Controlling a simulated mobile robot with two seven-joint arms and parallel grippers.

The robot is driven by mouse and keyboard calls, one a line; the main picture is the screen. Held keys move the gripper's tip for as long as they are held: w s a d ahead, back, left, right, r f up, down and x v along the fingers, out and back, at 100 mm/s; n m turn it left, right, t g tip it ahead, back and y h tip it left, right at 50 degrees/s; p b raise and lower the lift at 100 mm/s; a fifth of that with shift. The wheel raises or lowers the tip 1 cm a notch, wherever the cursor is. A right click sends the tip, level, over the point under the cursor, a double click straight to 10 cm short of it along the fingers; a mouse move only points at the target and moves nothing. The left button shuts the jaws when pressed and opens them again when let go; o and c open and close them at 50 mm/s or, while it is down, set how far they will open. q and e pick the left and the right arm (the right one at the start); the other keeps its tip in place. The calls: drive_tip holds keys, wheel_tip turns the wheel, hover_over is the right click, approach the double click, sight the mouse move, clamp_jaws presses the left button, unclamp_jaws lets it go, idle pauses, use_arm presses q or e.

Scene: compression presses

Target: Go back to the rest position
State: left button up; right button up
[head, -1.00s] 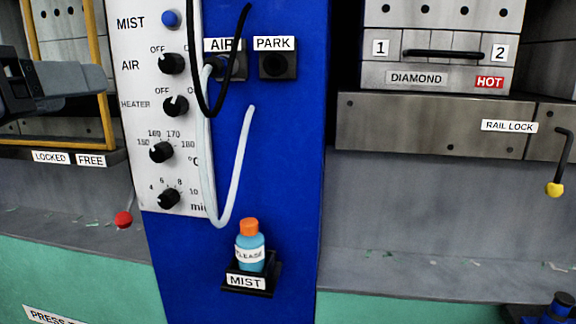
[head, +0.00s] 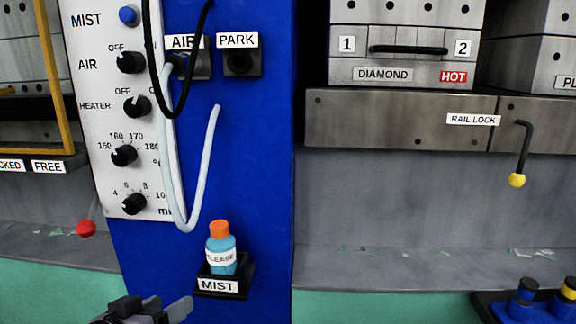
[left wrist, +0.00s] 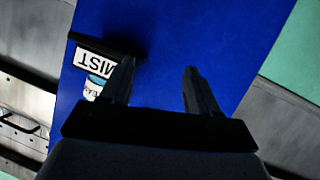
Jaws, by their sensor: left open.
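My left gripper (head: 150,308) is at the bottom of the head view, below and left of the blue release bottle (head: 221,250) with the orange cap. In the left wrist view its two fingers (left wrist: 160,85) are apart with nothing between them, in front of the blue panel. The bottle stands upright in the black MIST holder (head: 222,285); both show partly behind the left finger in the left wrist view, the bottle (left wrist: 93,88) mostly hidden. My right gripper is not in view.
A white control panel (head: 90,105) with knobs is at the left. A white hose (head: 205,160) and black hose hang on the blue panel. The DIAMOND press (head: 400,75) and yellow-tipped rail lock lever (head: 517,180) are at the right. A red-knobbed lever (head: 86,228) is at the left.

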use_arm(q)
drive_tip(key=s+d+f+m+g+y, duration=0.1)
drive_tip(key=s+f, duration=0.8)
drive_tip(key=f, duration=0.3)
drive_tip(key=s+d+f+m+g, duration=0.1)
drive_tip(key=s+f+g, duration=0.1)
drive_tip(key=s+f, duration=0.9)
wheel_tip(320, 180, up, 10)
drive_tip(key=w+a+p, duration=0.1)
drive_tip(key=p, duration=1.2)
drive_tip(key=shift+a+r+y+p, duration=0.25)
drive_tip(key=shift+y+p, duration=0.05)
